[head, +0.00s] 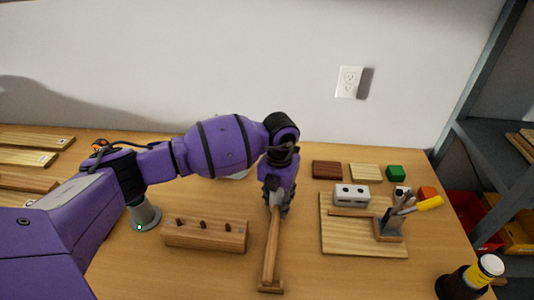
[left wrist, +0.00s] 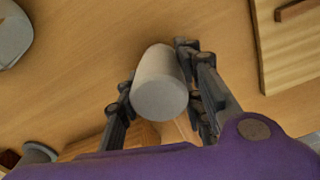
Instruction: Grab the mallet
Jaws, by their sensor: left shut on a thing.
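My right gripper is not in view.
A wooden block with pegs (head: 205,236) lies left of the mallet. A wooden board (head: 345,243) with a tool holder (head: 389,229) is to the right.

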